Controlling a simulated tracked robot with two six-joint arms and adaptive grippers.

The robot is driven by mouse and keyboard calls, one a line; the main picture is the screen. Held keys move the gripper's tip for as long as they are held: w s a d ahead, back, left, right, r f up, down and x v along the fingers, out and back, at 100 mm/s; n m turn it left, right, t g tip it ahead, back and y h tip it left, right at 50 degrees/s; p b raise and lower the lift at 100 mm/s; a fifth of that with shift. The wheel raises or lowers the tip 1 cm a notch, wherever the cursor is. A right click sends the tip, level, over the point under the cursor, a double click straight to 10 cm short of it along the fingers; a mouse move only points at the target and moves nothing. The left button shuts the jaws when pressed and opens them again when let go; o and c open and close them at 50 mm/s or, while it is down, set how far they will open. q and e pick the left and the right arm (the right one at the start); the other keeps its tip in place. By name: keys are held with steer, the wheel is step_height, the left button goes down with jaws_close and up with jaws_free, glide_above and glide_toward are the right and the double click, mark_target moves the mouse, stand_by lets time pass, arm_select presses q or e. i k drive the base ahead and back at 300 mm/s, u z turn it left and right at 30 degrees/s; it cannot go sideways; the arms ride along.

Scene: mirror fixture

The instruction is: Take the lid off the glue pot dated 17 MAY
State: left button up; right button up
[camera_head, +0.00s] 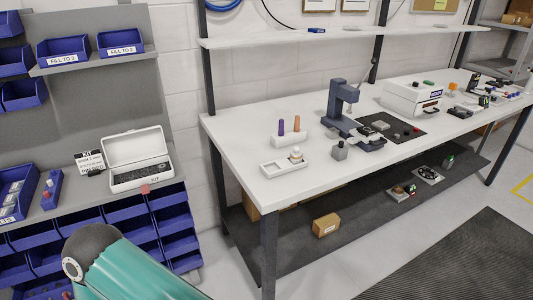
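No date reading 17 MAY is legible on anything here, so I cannot tell which thing is the glue pot. A small white pot-like item (296,155) with a tan band stands at the right end of a white tray (272,170) on the bench's near left part. A small grey container (340,151) with a knob-like top stands to the right of the tray. Neither gripper shows; a teal link of my arm fills the lower left, well apart from the bench.
The white bench (240,143) holds a purple and an orange handle in a white block (289,138), a dark blue microscope (340,105) and a white box (411,98). At left are blue bins (120,42) and an open white case (140,180). The bench's front left is clear.

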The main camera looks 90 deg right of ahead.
mark_target(295, 152)
steer(key=z, duration=0.1)
steer(key=i, duration=0.25)
steer(key=z, duration=2.3)
steer(key=i, duration=0.2)
steer(key=z, duration=1.2)
steer(key=k, duration=0.55)
steer(key=z, duration=0.5)
steer(key=i, duration=1.7)
steer(key=u, duration=0.5)
